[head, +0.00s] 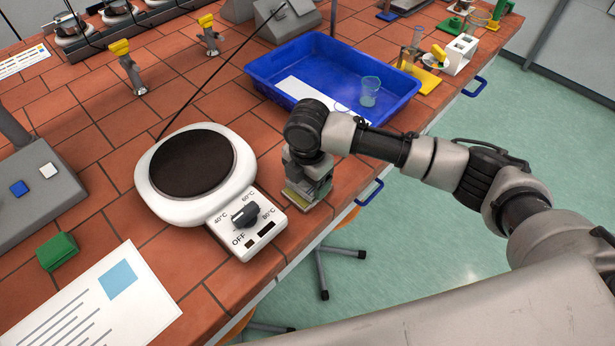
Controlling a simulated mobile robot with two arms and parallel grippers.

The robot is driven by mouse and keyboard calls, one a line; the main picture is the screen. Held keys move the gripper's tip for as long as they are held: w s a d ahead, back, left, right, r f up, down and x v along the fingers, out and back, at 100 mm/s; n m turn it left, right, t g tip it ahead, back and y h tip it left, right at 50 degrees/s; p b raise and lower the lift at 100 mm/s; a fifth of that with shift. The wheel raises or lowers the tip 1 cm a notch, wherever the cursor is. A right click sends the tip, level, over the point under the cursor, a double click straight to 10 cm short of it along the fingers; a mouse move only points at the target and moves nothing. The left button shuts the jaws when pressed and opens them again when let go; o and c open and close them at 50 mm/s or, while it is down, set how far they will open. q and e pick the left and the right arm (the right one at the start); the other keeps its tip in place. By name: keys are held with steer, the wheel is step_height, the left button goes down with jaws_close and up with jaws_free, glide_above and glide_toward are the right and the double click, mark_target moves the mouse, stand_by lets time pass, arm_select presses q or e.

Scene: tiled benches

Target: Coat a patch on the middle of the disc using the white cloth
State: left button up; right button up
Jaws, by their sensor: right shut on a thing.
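The disc (192,162) is the dark round top of a white hot plate with a dial, in the middle left of the head view. Its top looks bare. No plain cloth can be made out; a small white pad (48,170) lies on a grey stand at the left. My right gripper (303,197) points down at the bench's front edge, right of the hot plate's dial. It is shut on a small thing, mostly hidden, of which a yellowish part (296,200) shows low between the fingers. My left gripper is not in view.
A blue pad (19,188) lies on the grey stand (40,205). A green block (57,250) and a printed sheet (90,305) lie in front. A blue tray (290,60) with a beaker (370,88) stands behind my right arm. A dark cable crosses behind the hot plate.

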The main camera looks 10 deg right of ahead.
steer(key=shift+f+p, duration=0.15)
steer(key=shift+p, duration=0.15)
stand_by(1.1)
step_height(320, 180, up, 7)
steer(key=p, duration=0.8)
stand_by(0.8)
steer(key=shift+d+m, duration=0.1)
steer(key=shift+m, duration=0.2)
steer(key=m, duration=0.1)
steer(key=s+d+m+b, duration=0.1)
steer(key=m, duration=0.1)
steer(key=shift+s+d+r, duration=0.1)
steer(key=shift+s+r, duration=0.1)
steer(key=s+d+r+m+b, duration=0.1)
steer(key=s+d+m+b, duration=0.1)
steer(key=m, duration=0.8)
steer(key=s+d+r+m+b, duration=0.2)
steer(key=s+d+m, duration=0.3)
steer(key=m, duration=0.6)
steer(key=shift+s+d+m+b, duration=0.3)
steer(key=shift+s+b, duration=0.3)
steer(key=shift+s, duration=0.65)
